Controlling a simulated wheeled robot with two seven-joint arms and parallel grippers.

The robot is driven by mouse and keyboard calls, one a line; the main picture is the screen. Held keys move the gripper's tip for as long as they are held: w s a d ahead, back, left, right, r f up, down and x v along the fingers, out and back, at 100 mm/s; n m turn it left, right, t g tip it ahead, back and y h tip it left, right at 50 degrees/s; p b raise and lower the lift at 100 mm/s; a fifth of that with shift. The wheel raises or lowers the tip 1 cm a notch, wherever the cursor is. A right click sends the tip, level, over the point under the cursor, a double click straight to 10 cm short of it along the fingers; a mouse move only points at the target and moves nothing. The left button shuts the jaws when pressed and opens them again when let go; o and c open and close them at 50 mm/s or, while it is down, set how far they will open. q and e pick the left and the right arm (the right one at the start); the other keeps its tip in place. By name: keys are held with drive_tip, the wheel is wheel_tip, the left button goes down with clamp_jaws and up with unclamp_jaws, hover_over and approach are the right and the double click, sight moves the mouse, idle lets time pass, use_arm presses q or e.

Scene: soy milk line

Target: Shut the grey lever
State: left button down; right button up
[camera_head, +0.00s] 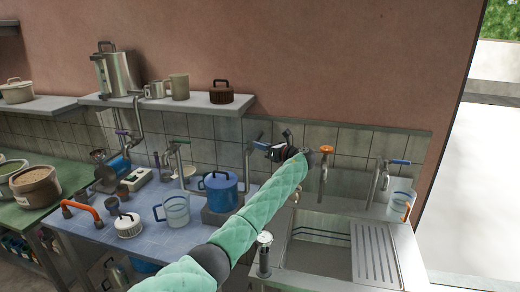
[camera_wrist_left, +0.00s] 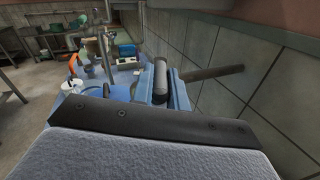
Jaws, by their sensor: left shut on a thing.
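My left gripper (camera_head: 279,147) is at the wall behind the counter, at the end of my green-sleeved arm. It is shut. In the left wrist view, the grey lever (camera_wrist_left: 215,72) is a plain bar that sticks out to the right of the closed jaws (camera_wrist_left: 163,80), alongside the tiled wall. The jaws hide its other end. In the head view the arm and gripper hide most of the lever, and its angle is hard to tell there. My right gripper does not show.
A blue lidded pot (camera_head: 221,190) and a clear jug (camera_head: 176,209) stand on the blue counter, left of my arm. A metal sink (camera_head: 318,257) is to the right. An orange-handled tap (camera_head: 327,150) stands close to the gripper. A shelf (camera_head: 190,103) is above left.

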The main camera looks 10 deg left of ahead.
use_arm(q)
drive_tip(key=shift+w+d+n+g+y, duration=0.1)
drive_tip(key=shift+w+n+g+y, duration=0.2)
drive_tip(key=shift+n+g, duration=0.3)
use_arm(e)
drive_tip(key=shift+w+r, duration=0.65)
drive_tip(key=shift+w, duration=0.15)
use_arm(q)
drive_tip(key=c, duration=1.4)
unclamp_jaws()
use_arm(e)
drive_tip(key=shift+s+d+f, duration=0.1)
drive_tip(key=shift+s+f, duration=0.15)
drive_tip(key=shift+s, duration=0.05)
